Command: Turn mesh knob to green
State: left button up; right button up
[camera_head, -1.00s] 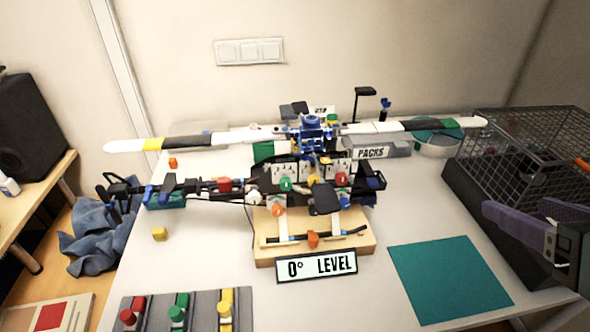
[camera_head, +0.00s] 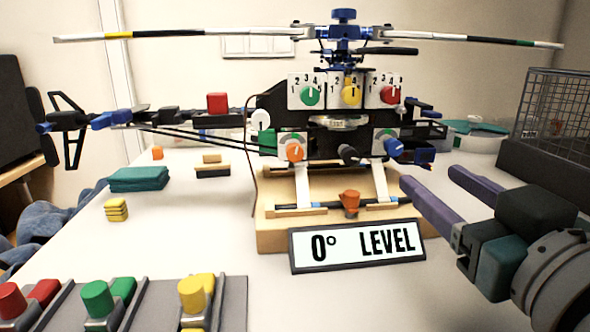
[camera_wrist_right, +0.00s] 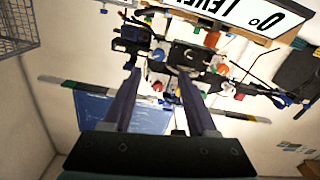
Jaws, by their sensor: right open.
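A model helicopter rig (camera_head: 265,100) stands on a wooden base behind the "0° LEVEL" sign. On its lower front, an orange knob (camera_head: 295,153) sits on a small white panel with a coloured arc. A second arc panel (camera_head: 386,134) to the right is partly hidden by a blue-ended part. I cannot read a mesh label on either. Above are numbered dials with a green knob (camera_head: 310,94), a yellow knob (camera_head: 351,93) and a red knob (camera_head: 389,94). My right gripper (camera_head: 432,180) is open and empty, right of the sign, apart from the knobs. My left gripper is not in view.
The sign (camera_head: 357,246) stands in front of the base, with an orange clamp (camera_head: 350,201) behind it. A grey panel (camera_head: 234,300) with coloured knobs lies front left. A wire cage (camera_head: 555,110) stands at right.

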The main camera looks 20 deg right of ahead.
aim_at(395, 150)
jog(key=x, duration=0.9)
jog(key=shift+w+d+r, duration=0.1)
jog(key=shift+d, duration=0.05)
grip_shut()
